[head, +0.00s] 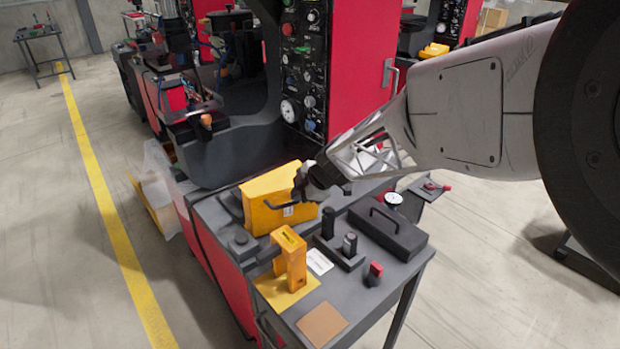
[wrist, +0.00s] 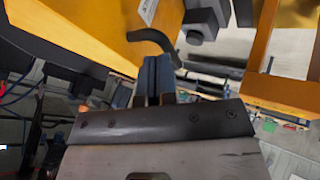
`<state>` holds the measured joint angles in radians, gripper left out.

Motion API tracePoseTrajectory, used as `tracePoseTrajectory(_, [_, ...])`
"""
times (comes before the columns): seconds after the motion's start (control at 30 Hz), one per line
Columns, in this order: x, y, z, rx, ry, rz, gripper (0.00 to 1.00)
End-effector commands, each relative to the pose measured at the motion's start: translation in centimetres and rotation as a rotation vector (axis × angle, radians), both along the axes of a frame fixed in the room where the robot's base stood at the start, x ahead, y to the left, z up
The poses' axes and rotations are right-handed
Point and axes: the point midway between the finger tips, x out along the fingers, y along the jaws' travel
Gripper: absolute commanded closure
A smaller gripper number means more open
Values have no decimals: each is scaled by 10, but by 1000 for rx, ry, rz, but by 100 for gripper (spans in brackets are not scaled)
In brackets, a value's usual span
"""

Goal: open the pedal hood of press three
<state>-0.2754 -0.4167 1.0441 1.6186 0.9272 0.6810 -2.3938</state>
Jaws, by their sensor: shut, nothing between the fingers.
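The yellow hood (head: 262,192) stands on the grey bench beside the red and black press. It looks down over what is under it. Its dark bar handle (head: 281,206) is on the side facing the bench front. In the wrist view the yellow hood (wrist: 75,35) fills the upper left, and the curved dark handle (wrist: 152,38) lies just beyond my fingertips. My gripper (head: 301,188) is at the right end of the hood, close to the handle. In the wrist view my gripper (wrist: 156,66) is shut and empty. I cannot tell whether it touches the handle.
A yellow upright block (head: 290,258) stands on a yellow plate in front of the hood. A dark case with a handle (head: 388,230), black posts (head: 328,222), a dial gauge (head: 394,198) and a red-topped knob (head: 375,272) crowd the bench.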

Motion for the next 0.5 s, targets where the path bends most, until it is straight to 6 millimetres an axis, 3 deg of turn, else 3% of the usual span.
tracePoseTrajectory(0.5, [22,14,1,-1,2,0,100])
